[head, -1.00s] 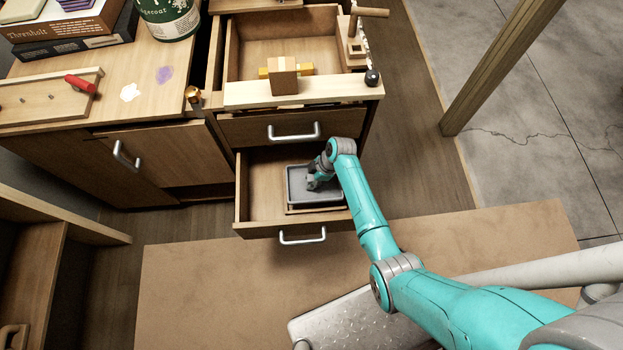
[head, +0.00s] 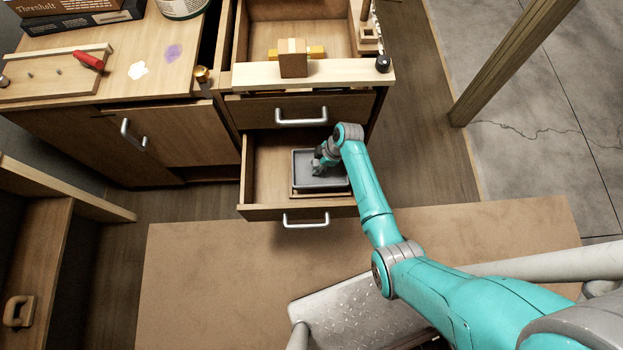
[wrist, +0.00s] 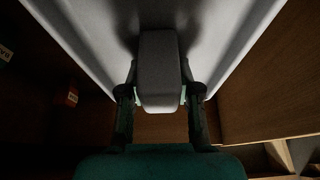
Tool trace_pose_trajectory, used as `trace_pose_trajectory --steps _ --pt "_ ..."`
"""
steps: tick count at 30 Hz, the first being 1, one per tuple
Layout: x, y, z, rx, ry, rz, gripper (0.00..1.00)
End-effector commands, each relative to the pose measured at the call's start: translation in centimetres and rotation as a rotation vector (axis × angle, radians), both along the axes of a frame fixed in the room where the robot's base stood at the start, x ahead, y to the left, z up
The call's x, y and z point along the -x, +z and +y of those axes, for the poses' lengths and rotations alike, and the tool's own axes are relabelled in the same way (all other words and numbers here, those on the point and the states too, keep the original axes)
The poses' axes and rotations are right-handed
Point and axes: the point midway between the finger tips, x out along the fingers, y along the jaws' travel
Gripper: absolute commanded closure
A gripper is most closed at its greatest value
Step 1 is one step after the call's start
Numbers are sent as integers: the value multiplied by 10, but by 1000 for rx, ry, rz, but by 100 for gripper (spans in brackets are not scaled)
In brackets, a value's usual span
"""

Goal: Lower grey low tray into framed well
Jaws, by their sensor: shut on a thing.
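The grey low tray (head: 305,181) is in the open lower drawer, at its right side, in the head view. The wooden frame of the well (head: 303,194) shows as a rim under the tray's near edge. I cannot tell whether the tray sits inside the frame or above it. My gripper (head: 318,168) reaches down at the tray. In the wrist view, my gripper (wrist: 160,92) has its two fingers closed on a grey block-shaped grip that stands on the pale tray (wrist: 105,40). The far part of the well is hidden by the tray.
The lower drawer (head: 262,180) has bare floor left of the tray. Above it is a shut drawer with a handle (head: 301,122), and an open top drawer with a pale plank (head: 255,76) across it. In the wrist view, small red tags (wrist: 72,97) show at the left.

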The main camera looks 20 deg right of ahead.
Motion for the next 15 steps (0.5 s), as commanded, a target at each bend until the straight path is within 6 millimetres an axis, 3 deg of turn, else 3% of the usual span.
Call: trace_pose_trajectory --steps 15 --pt "0 -15 0 0 0 0 100"
